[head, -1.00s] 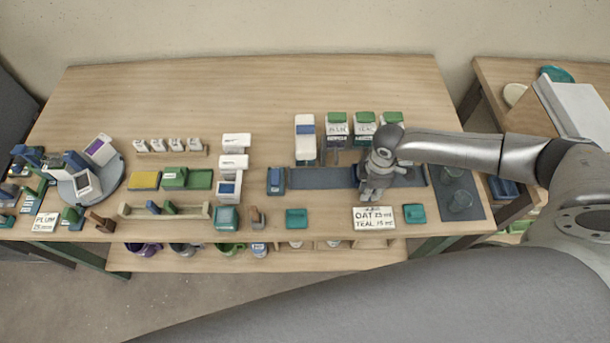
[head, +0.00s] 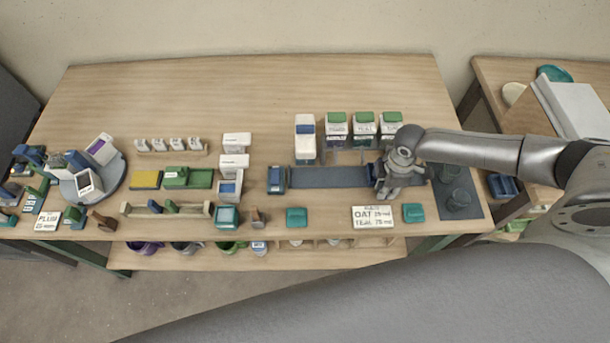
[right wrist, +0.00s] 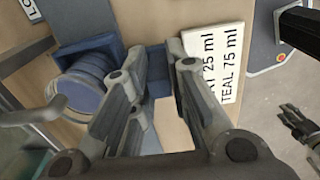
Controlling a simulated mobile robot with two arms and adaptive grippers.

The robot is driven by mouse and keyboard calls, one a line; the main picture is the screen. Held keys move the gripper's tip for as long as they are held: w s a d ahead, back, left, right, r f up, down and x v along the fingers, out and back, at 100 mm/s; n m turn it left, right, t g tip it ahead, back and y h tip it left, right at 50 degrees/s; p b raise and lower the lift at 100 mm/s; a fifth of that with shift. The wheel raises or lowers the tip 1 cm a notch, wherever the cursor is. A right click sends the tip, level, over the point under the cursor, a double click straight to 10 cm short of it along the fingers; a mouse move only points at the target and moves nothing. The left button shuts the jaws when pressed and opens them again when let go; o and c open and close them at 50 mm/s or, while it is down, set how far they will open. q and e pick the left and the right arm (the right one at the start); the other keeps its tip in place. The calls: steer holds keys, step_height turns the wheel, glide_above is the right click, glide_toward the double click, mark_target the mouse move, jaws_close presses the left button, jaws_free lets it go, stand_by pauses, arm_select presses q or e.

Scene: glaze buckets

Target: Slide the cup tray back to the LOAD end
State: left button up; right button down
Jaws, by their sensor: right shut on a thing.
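The cup tray is a small blue tray on the dark grey-blue slide track (head: 330,177). In the head view it is mostly hidden under my right gripper (head: 388,194); a blue part shows just left of the fingers. In the right wrist view the blue tray (right wrist: 100,45) carries a round blue cup (right wrist: 80,90). My right gripper (right wrist: 155,75) is shut on the tray's blue handle (right wrist: 158,84), on the right part of the track. What seems to be my left gripper (right wrist: 297,122) shows small at the wrist view's right edge, away from the tray; its opening is unclear.
A blue block (head: 276,180) stands at the track's left end. A dark mat (head: 475,208) with glasses lies right. White dispensers with green tops (head: 364,128) stand behind the track. A white OAT and TEAL card (head: 372,217) and teal blocks (head: 414,213) lie in front.

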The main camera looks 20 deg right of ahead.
steer(key=shift+s+d+p, duration=0.1)
steer(key=shift+s+d, duration=0.1)
steer(key=shift+d, duration=0.55)
steer(key=shift+s+d+p, duration=0.15)
steer(key=shift+s+d, duration=0.1)
steer(key=shift+d, duration=0.5)
steer(key=shift+s+d+p, duration=0.1)
steer(key=shift+s+d, duration=0.1)
steer(key=shift+d, duration=0.55)
steer(key=shift+s+d, duration=0.2)
steer(key=shift+d, duration=0.5)
steer(key=shift+s+d, duration=0.2)
steer(key=shift+d, duration=0.55)
steer(key=shift+s+d, duration=0.2)
steer(key=shift+d, duration=0.5)
steer(key=c, duration=1.5)
jaws_free()
step_height(320, 180, up, 3)
steer(key=p, duration=0.3)
steer(key=shift+r+p, duration=0.35)
steer(key=shift+r, duration=1.65)
